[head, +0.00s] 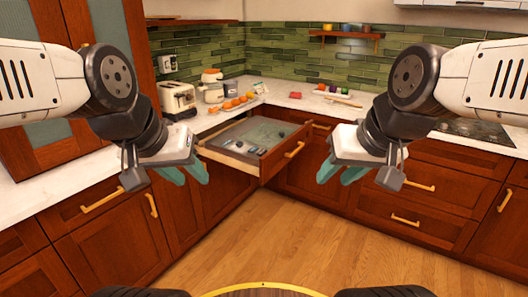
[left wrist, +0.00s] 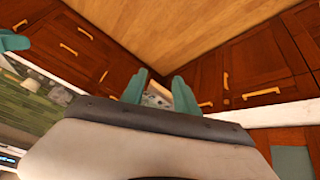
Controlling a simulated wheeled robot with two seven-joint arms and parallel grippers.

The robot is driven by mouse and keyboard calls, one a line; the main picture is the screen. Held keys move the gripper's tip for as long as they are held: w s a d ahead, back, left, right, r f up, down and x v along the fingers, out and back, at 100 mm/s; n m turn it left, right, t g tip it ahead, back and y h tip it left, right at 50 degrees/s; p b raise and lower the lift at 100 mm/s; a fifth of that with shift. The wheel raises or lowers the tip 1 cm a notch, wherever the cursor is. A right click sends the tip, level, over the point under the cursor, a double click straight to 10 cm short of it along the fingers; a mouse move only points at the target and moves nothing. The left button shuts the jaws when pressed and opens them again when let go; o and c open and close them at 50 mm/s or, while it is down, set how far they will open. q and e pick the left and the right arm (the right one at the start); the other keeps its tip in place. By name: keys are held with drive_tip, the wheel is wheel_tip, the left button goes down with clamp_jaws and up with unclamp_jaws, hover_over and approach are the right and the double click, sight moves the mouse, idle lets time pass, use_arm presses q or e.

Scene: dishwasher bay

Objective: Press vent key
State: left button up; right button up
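No vent key can be made out in either view. The light-coloured underside of what looks like a range hood (head: 462,4) is cut off at the top right of the head view. My left gripper (head: 184,173) is open and empty, its teal fingers apart in front of the left cabinets. In the left wrist view its fingertips (left wrist: 160,88) show a clear gap with the drawer area behind. My right gripper (head: 341,173) is open and empty in front of the right cabinets. Neither gripper touches anything.
An open drawer (head: 262,135) with small items juts out at the corner. A toaster (head: 178,98), oranges (head: 235,103) and other goods stand on the counter. A dark cooktop (head: 478,130) lies at right, partly behind my right arm. The wooden floor (head: 285,235) is clear.

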use_arm(q)
clamp_jaws()
idle(1.9)
